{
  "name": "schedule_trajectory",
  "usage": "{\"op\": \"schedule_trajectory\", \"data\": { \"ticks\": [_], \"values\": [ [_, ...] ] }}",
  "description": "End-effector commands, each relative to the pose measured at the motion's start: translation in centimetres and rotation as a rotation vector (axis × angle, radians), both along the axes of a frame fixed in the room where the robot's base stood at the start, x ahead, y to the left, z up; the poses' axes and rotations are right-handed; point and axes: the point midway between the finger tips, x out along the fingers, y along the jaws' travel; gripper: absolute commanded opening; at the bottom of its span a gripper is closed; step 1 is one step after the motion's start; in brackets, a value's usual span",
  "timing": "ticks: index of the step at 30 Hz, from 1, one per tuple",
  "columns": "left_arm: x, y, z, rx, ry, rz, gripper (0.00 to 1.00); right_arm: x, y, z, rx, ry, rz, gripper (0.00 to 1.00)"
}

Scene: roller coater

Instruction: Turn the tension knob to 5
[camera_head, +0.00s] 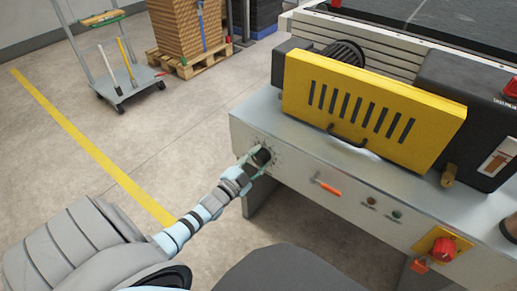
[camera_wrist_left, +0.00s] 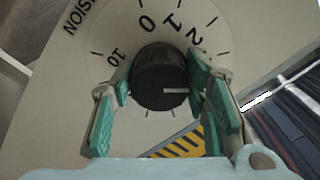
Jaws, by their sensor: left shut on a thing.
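The tension knob (camera_head: 263,156) is a round black knob on the left part of the machine's grey front panel. In the left wrist view the knob (camera_wrist_left: 160,72) sits on a printed dial (camera_wrist_left: 95,58) with 10, 0, 1 and 2 readable and part of the word TENSION. Its white pointer line points right, toward the right finger, which hides the numbers there, so I cannot tell the exact setting. My left gripper (camera_head: 254,164) is shut on the knob, one green-padded finger on each side; it also shows in the left wrist view (camera_wrist_left: 160,88). My right gripper is not in view.
The panel also carries an orange-handled lever (camera_head: 328,188), small buttons (camera_head: 397,214) and a red emergency stop (camera_head: 444,248). A yellow slotted guard (camera_head: 365,105) stands above. A trolley (camera_head: 130,82) and a pallet of boxes (camera_head: 190,62) are behind on the floor.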

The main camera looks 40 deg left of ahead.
Motion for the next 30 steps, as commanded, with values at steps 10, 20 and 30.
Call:
{"op": "schedule_trajectory", "data": {
  "ticks": [10,20,30],
  "values": [
    [0.0,0.0,0.1,0.323,0.010,0.000,0.14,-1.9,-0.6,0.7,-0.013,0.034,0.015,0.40],
    [0.0,0.0,0.1,0.599,0.015,0.001,0.14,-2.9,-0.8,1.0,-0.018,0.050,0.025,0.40],
    [0.0,0.0,0.1,0.758,0.018,-0.001,0.14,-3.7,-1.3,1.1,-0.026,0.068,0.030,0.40]
  ]
}}
